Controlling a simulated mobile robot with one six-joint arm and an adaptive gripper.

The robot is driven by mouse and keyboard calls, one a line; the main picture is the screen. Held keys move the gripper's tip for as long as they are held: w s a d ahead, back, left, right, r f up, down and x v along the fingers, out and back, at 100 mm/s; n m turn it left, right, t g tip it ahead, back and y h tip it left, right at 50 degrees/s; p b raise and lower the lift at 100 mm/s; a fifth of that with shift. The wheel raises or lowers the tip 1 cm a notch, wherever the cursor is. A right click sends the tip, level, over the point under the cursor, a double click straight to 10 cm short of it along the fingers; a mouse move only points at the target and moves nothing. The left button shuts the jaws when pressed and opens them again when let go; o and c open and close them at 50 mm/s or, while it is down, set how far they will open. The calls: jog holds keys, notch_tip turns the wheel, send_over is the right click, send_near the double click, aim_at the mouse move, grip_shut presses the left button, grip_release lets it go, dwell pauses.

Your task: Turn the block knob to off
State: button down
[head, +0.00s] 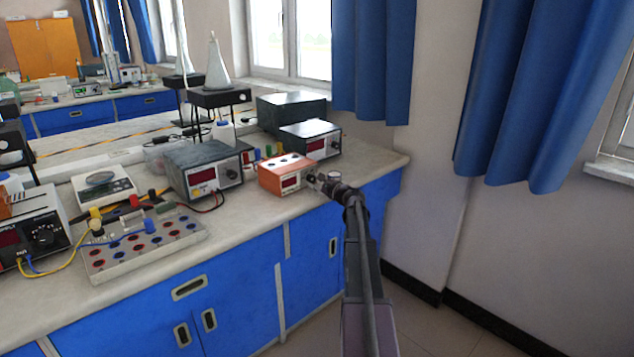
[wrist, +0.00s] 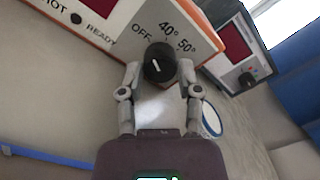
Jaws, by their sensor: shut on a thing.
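The orange block heater (head: 284,175) sits on the bench near its right end, with a red display on its front. Its black round knob (wrist: 160,63) shows in the wrist view, below the printed labels OFF, 40° and 50°. The white line on the knob slants towards the upper left, roughly to the OFF side. My gripper (wrist: 160,72) has one finger on each side of the knob and is shut on it. In the head view my gripper (head: 322,181) is at the heater's right front and hides the knob.
A dark grey instrument (head: 202,168) with leads stands left of the heater. Another dark box with a red display (head: 311,140) stands close behind it, also visible in the wrist view (wrist: 238,45). A blue curtain (head: 374,60) hangs behind. The floor at right is clear.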

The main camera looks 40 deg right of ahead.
jog(key=shift+n, duration=1.1)
jog(key=shift+c, duration=1.5)
grip_release()
jog(key=s, duration=1.2)
jog(key=shift+d, duration=0.45)
